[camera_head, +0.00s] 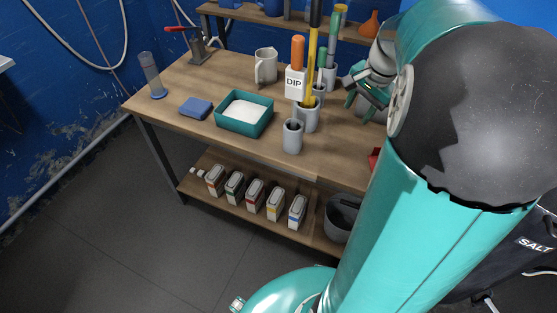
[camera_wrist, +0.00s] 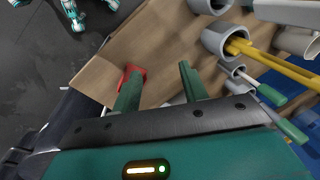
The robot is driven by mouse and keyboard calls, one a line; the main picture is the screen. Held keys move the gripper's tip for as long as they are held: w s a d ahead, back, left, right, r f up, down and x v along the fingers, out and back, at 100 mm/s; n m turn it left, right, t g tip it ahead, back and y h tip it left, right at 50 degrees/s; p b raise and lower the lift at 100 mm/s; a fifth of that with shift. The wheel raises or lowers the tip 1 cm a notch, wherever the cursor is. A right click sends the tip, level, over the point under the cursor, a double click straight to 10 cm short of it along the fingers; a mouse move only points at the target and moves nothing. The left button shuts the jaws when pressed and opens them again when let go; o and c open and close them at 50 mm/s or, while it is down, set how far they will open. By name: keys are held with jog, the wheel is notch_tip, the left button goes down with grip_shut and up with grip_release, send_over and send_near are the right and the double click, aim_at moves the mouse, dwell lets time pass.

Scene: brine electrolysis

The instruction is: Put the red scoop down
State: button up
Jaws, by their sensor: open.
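The red scoop (camera_wrist: 134,70) shows in the wrist view as a small red piece by the tip of the left finger, near the edge of the wooden table. The finger hides part of it, and I cannot tell whether they touch. In the head view a red patch (camera_head: 374,160), likely the scoop, shows at the table's front edge, mostly hidden by my arm. My gripper (camera_wrist: 160,74) is open, with nothing between its two green fingers. In the head view my gripper (camera_head: 362,97) is above the right part of the table.
Grey cylindrical holders (camera_head: 292,137) with upright tools stand left of my gripper. A teal tray of white powder (camera_head: 244,107), a blue sponge (camera_head: 195,108) and a mug (camera_head: 266,66) stand farther left. Several bottles (camera_head: 255,192) line the lower shelf.

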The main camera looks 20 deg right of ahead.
jog(key=s+a+r+n+t, duration=0.1)
jog(key=s+a+n, duration=0.2)
jog(key=a, duration=0.6)
jog(key=s+a+r+n+t, duration=0.1)
jog(key=s+a+n, duration=0.3)
jog(key=a, duration=0.5)
jog(key=s+a+r+n+t, duration=0.1)
jog(key=s+a+r+n, duration=0.1)
jog(key=a+n, duration=0.5)
jog(key=shift+s+a+r+n, duration=0.25)
jog(key=shift+s+a+n, duration=0.05)
jog(key=shift+s+a, duration=0.65)
